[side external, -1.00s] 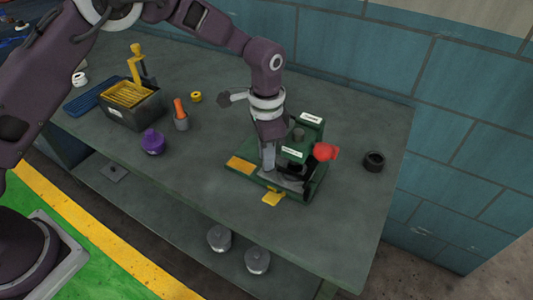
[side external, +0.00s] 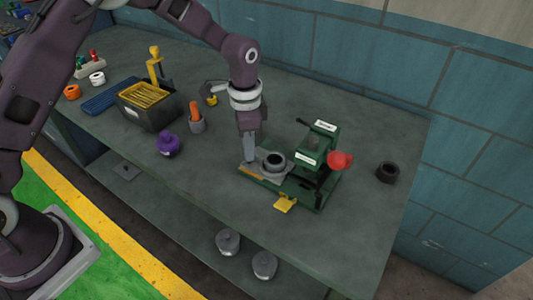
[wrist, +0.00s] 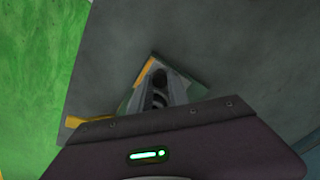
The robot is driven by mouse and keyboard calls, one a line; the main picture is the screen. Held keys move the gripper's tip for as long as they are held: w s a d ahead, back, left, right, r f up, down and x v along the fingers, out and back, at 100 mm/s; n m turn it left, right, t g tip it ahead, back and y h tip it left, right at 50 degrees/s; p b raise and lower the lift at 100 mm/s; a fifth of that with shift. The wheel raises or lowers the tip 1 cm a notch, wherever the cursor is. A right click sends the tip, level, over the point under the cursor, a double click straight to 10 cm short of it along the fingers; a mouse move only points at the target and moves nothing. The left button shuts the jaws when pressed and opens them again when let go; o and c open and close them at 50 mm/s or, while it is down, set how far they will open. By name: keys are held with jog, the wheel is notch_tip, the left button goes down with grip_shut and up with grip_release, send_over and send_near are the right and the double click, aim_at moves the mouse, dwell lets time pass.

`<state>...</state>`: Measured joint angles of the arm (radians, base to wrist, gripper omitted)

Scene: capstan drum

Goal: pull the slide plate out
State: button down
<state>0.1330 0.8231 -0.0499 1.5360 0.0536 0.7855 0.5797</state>
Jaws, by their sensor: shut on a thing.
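The grey slide plate (side external: 280,176) lies on the green base of the press and sticks out to the left of the press head (side external: 314,148). A dark ring-shaped part (side external: 275,160) sits on the plate. My gripper (side external: 249,160) points down at the plate's left end and is shut on it. In the wrist view my fingers (wrist: 158,92) come together over the plate end. They hide most of the plate and the exact grip there.
A red knob (side external: 340,160) is on the press's right side, and a yellow tab (side external: 285,203) at its front. A black nut (side external: 387,172) stands to the right. A purple knobbed part (side external: 168,145) and a dark bin (side external: 150,105) stand left.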

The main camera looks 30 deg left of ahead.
jog(key=shift+w+a, duration=0.1)
jog(key=shift+a, duration=0.3)
jog(key=c, duration=1.3)
grip_release()
jog(key=shift+o, duration=0.2)
jog(key=shift+r, duration=0.4)
notch_tip(320, 180, up, 6)
jog(key=shift+r, duration=0.2)
